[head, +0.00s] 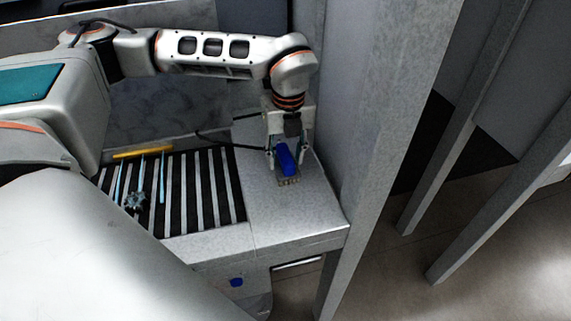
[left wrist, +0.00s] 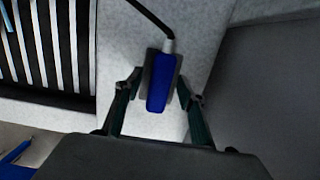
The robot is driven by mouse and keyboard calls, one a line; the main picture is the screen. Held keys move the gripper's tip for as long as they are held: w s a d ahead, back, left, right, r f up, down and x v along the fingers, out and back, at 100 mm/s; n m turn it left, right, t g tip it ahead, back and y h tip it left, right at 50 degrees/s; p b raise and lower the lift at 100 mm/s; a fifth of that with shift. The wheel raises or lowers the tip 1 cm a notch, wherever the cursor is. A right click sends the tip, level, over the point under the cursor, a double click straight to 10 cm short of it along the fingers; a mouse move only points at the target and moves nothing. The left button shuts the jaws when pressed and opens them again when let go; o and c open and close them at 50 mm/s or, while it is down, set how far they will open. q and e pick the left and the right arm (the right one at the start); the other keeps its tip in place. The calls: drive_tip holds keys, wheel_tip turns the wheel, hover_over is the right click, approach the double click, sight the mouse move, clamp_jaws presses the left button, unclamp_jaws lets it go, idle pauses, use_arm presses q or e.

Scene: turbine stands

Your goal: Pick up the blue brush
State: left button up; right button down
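The blue brush (head: 287,160) is on the light grey tabletop (head: 310,205) to the right of the slatted section, with a pale bristle-like edge toward the front. In the left wrist view the blue brush (left wrist: 159,82) shows a blue block over a dark grey part. My left gripper (head: 283,148) is low over it, pointing down. In the wrist view the fingers of my left gripper (left wrist: 160,84) are spread, one on each side of the brush. Small gaps seem to remain, and I cannot tell if either finger touches it. My right gripper is not in view.
A black slatted rack (head: 205,190) lies left of the brush, with a yellow bar (head: 142,153), thin blue sticks (head: 162,180) and a small grey gear-like part (head: 135,202). A thin black cable or rod (left wrist: 150,17) runs to the brush. A grey post (head: 385,120) stands close on the right.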

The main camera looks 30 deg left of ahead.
sight(286, 154)
use_arm(q)
drive_tip(key=shift+c, duration=0.9)
drive_tip(key=shift+r, duration=0.15)
drive_tip(key=shift+w+r, duration=0.1)
drive_tip(key=shift+r, duration=0.25)
wheel_tip(286, 154, up, 20)
drive_tip(key=p, duration=0.2)
drive_tip(key=shift+f, duration=0.25)
